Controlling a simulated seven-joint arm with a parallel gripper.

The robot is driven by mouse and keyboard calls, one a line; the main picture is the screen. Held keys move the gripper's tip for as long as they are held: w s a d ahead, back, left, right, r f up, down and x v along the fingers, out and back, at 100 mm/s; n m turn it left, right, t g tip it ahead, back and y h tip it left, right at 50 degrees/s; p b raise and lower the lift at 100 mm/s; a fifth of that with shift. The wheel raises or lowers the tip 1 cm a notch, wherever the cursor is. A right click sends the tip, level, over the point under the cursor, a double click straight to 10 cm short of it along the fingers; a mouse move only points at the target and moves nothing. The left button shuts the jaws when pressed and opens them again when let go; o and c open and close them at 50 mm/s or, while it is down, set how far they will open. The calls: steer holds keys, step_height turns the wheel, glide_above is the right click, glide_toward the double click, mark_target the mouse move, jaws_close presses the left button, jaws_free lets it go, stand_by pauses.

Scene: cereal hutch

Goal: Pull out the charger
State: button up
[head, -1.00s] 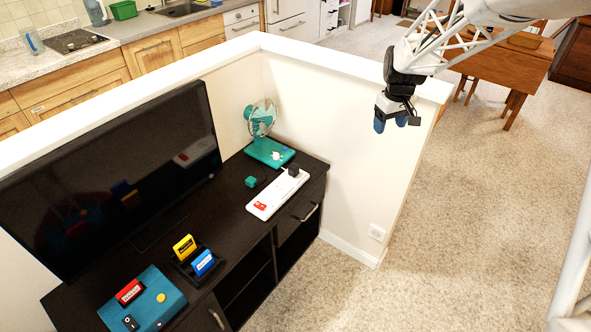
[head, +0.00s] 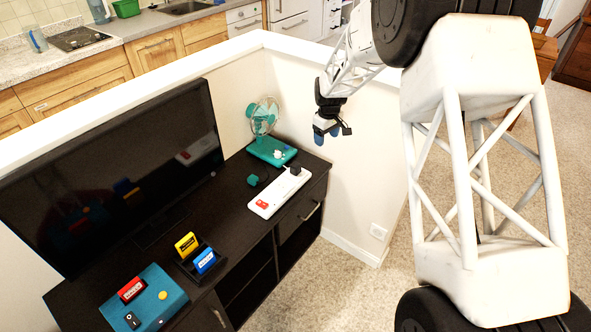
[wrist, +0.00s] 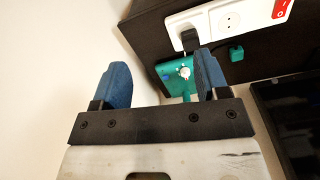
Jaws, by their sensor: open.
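The charger (head: 295,170) is a small black block plugged into the far end of a white power strip (head: 270,200) on the dark cabinet. In the wrist view the charger (wrist: 189,39) stands in the strip (wrist: 205,22), just beyond the right fingertip. My gripper (head: 326,133) has blue fingers and hangs above and to the right of the charger, near the white half wall. In the wrist view my gripper (wrist: 163,68) is open with nothing between its fingers. The charger is apart from the fingers.
A green fan (head: 264,118) with a teal base (head: 268,151) stands behind the strip. A small teal cube (head: 253,180) lies beside it. A large television (head: 115,175), a cartridge holder (head: 190,268) and a teal console (head: 158,300) occupy the left.

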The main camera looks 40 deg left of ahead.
steer(key=n, duration=0.2)
glide_above(296, 165)
step_height(296, 165, down, 11)
steer(key=shift+r, duration=0.2)
steer(key=shift+f, duration=0.2)
steer(key=shift+f, duration=4.25)
steer(key=shift+c, duration=0.5)
steer(key=c, duration=1.1)
steer(key=shift+r, duration=0.25)
